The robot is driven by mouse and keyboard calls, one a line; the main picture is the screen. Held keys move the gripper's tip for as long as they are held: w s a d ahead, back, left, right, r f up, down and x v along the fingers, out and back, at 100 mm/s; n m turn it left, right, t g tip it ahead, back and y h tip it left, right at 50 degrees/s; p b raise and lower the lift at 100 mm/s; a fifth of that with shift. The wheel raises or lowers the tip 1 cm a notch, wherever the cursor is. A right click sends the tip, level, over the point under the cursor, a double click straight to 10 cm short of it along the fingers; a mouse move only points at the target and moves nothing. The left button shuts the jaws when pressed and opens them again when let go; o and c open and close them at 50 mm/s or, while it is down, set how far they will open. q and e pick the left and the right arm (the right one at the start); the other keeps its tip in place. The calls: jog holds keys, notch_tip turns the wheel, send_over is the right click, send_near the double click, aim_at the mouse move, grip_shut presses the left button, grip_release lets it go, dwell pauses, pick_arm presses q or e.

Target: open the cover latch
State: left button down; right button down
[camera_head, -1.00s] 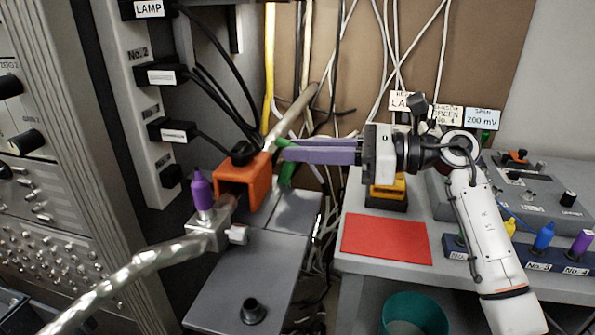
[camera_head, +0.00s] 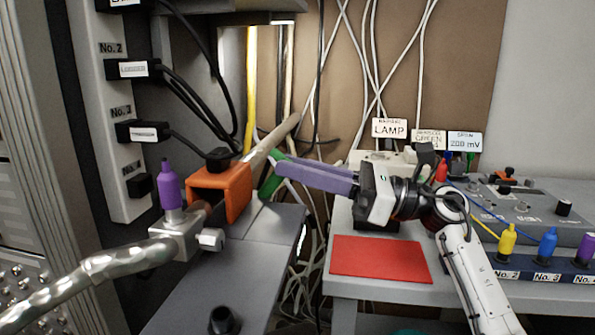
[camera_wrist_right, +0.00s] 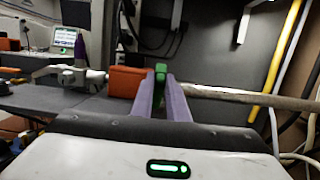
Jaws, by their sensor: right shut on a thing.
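An orange cover (camera_head: 222,187) sits around a pipe fitting at the left centre of the head view; it also shows in the wrist view (camera_wrist_right: 126,82). A green latch (camera_head: 269,187) is at the cover's right side, partly hidden by my fingers. My right gripper (camera_head: 281,171) has long purple fingers reaching in from the right, with their tips at the green latch. In the right wrist view the gripper (camera_wrist_right: 161,82) is shut on the latch, whose green top (camera_wrist_right: 161,71) shows between the fingertips. My left gripper is not in view.
A metal pipe (camera_head: 130,262) with a purple-capped valve (camera_head: 169,187) runs in front of the cover. A grey bench (camera_head: 220,285) lies below. A red mat (camera_head: 380,257) lies on the right table, near labelled bottles and an instrument box. Cables hang behind.

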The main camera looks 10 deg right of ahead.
jog(key=c, duration=1.7)
grip_release()
jog(key=shift+r, duration=0.1)
